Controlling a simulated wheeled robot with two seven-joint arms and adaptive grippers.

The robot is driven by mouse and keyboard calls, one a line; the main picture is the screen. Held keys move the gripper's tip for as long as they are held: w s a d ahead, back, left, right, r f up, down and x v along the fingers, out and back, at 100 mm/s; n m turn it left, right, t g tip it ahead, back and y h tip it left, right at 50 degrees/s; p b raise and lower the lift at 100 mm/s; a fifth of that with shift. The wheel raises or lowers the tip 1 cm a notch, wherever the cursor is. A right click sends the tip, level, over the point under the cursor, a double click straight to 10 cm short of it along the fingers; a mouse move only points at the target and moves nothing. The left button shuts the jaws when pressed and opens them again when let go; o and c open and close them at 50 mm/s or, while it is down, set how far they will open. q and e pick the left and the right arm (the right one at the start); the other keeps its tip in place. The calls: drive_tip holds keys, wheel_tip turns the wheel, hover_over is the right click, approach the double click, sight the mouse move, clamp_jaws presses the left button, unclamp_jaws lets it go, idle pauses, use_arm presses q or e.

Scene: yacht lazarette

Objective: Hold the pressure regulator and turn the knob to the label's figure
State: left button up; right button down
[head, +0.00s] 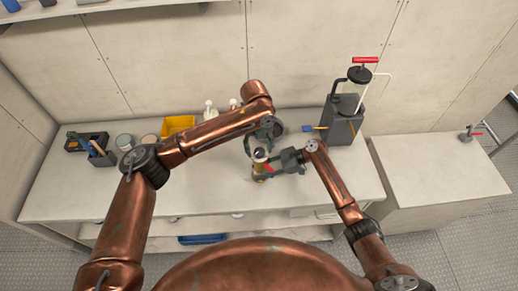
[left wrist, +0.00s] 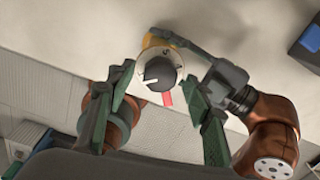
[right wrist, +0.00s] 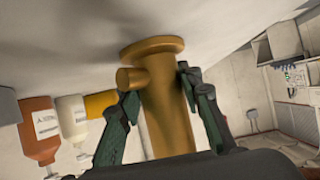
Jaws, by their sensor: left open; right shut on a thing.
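The pressure regulator (head: 260,156) stands on the bench, its brass body (right wrist: 165,100) with a wide flange and side stub filling the right wrist view. My right gripper (right wrist: 162,100) is shut around this body from the side. In the left wrist view a dark knob (left wrist: 160,73) sits on a white dial with marks too small to read surely. Its white pointer line points left and slightly down. A red piece (left wrist: 167,98) sticks out at the dial's lower edge. My left gripper (left wrist: 157,88) is open above, a finger on each side of the knob, apart from it. I cannot read any label.
A yellow bin (head: 178,125), a dark tool caddy (head: 90,146) and round tins (head: 125,141) stand left on the bench. White bottles (head: 210,110) stand behind the regulator. A grey pump unit (head: 342,118) with a red handle stands at right. The front bench is mostly clear.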

sight(258, 151)
drive_tip(key=shift+f, duration=0.15)
use_arm(q)
wheel_tip(258, 151, up, 12)
drive_tip(key=shift+a+f, duration=0.25)
use_arm(e)
drive_tip(key=c, duration=1.3)
unclamp_jaws()
